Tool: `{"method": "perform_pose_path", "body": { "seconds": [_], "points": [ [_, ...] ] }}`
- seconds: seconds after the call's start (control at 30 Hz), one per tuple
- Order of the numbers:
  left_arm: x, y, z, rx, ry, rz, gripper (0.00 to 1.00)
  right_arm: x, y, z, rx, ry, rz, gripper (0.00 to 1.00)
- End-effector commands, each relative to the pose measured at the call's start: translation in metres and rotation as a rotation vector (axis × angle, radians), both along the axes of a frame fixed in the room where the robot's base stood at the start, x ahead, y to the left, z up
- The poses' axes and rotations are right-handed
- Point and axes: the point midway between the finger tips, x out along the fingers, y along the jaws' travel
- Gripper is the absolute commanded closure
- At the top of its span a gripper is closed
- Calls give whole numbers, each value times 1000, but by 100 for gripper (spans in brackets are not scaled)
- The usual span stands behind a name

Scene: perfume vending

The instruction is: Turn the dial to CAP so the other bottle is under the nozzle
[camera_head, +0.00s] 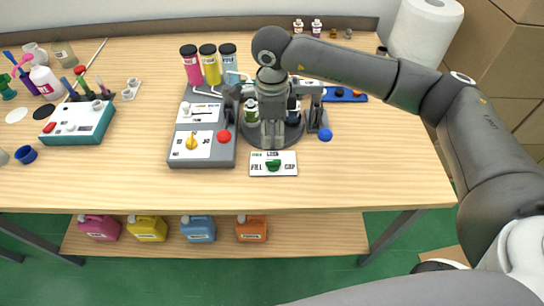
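The green dial (273,165) sits on a white plate (289,171) marked FILL on the left and CAP on the right. Which mark the dial points to is too small to tell. My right gripper (273,145) reaches down just behind the dial, its fingers close together; contact with the dial is unclear. A dark round turntable (285,159) lies behind the plate. A bottle with green contents (252,111) stands on it left of the gripper, and another bottle (293,112) is partly hidden on the right. The nozzle is hidden by my arm. My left gripper is not in view.
A grey control box (225,155) with a yellow knob (192,141) and a red-balled lever (224,136) stands left of the turntable. A blue-balled lever (325,135) stands to the right. Pink, yellow and grey-blue containers (210,65) stand behind. The table's front right is clear.

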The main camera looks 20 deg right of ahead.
Motion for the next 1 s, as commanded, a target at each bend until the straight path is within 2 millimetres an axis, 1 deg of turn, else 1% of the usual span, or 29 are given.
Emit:
{"method": "perform_pose_path", "body": {
  "seconds": [0.17,0.4,0.53,0.7,0.97,1.0],
  "points": [
    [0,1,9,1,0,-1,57,-2,0,-26,-2,8,0,67],
    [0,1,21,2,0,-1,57,-2,1,-71,1,7,1,67],
    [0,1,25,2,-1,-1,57,-2,1,-90,2,7,-1,67],
    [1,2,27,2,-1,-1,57,-1,1,-102,2,4,1,67],
    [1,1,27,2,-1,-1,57,-1,1,-104,3,3,2,67],
    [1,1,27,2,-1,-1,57,-1,1,-104,3,3,1,68]
  ]
}}
